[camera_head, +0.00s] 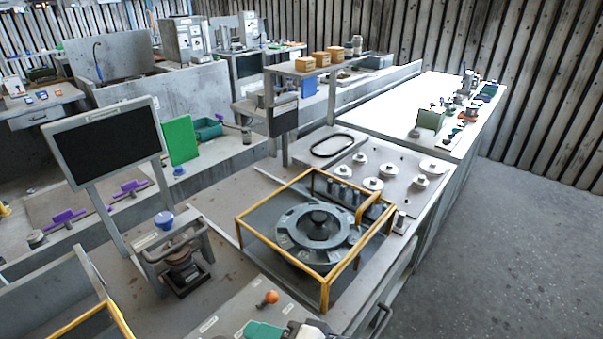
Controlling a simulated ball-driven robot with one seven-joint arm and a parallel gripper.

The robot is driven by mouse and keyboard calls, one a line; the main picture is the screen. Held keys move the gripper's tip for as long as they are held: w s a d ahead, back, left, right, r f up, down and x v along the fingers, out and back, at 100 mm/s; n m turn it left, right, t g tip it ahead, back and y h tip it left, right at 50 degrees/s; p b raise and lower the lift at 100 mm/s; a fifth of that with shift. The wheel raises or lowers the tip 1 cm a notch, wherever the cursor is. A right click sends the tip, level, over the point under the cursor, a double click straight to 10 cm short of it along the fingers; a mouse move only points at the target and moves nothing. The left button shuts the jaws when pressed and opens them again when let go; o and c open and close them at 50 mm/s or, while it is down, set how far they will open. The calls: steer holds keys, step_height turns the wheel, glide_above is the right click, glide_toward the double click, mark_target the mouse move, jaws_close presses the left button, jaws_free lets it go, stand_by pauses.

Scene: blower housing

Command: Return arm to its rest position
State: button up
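I cannot make out my gripper in the head view. Pale grey and dark shapes (309,328) are cut off by the bottom edge beside a teal piece (262,330); I cannot tell whether they belong to my arm. In the middle of the bench, a round dark grey housing (292,250) with a black hub (318,222) sits inside a yellow-framed guard (243,232). No gripper is seen touching it.
An orange-knobbed lever (270,297) stands on the front panel. A fixture with a blue knob (164,219) and a monitor (105,143) are at left. Several pale discs (373,183) lie on a plate behind the guard. Open floor (500,265) lies at right.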

steer(key=s+d+f+n+h, duration=0.1)
steer(key=s+d+f+h, duration=0.25)
steer(key=d, duration=0.65)
steer(key=s+d+f+n+g+h, duration=0.1)
steer(key=s+d+f+h, duration=0.3)
steer(key=d, duration=0.7)
steer(key=s+d+f+n+h, duration=0.1)
steer(key=s+d+f+h, duration=0.3)
steer(key=d, duration=0.6)
steer(key=s+d+f+g, duration=0.1)
steer(key=s+f+g, duration=0.3)
steer(key=s, duration=0.5)
step_height(320, 180, down, 2)
steer(key=shift+d+f+h, duration=0.2)
steer(key=shift+d+h, duration=0.2)
steer(key=shift+h, duration=0.05)
